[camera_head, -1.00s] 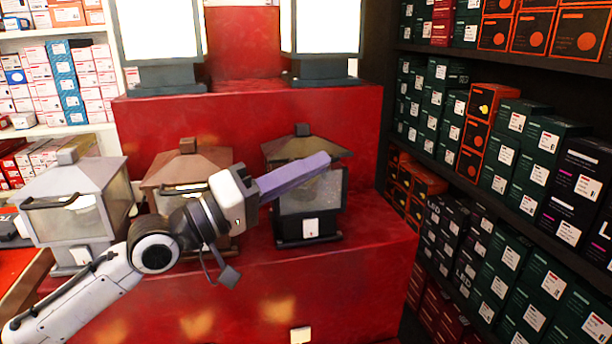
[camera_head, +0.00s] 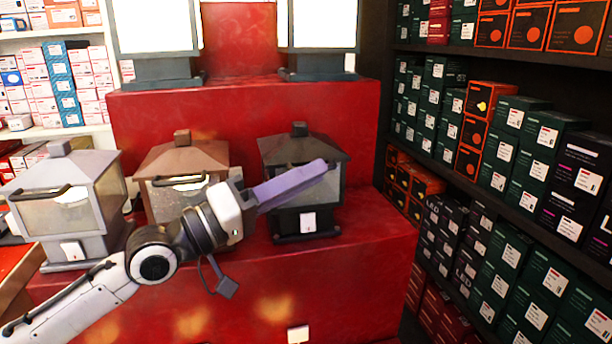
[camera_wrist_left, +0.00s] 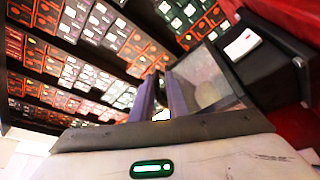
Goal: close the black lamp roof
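The black lamp (camera_head: 333,190) stands upright on the red step, at the right end of a row of lamps. Its dark peaked roof (camera_head: 300,148) appears to rest level on the body, with no clear gap along the visible edge. My left gripper (camera_head: 318,172) is in front of the lamp, its purple fingers crossing the front glass just below the roof's edge. In the left wrist view the two fingers (camera_wrist_left: 161,92) stand a little apart with nothing clear between them, and the lamp's glass pane (camera_wrist_left: 205,78) is close on the right. My right gripper is not in view.
A brown lamp (camera_head: 182,158) stands behind my left arm, and a grey lamp (camera_head: 62,180) is further left. Two larger lamps stand on the upper step. A dark shelf (camera_head: 440,165) packed with boxes fills the right side. The red step's front is mostly clear.

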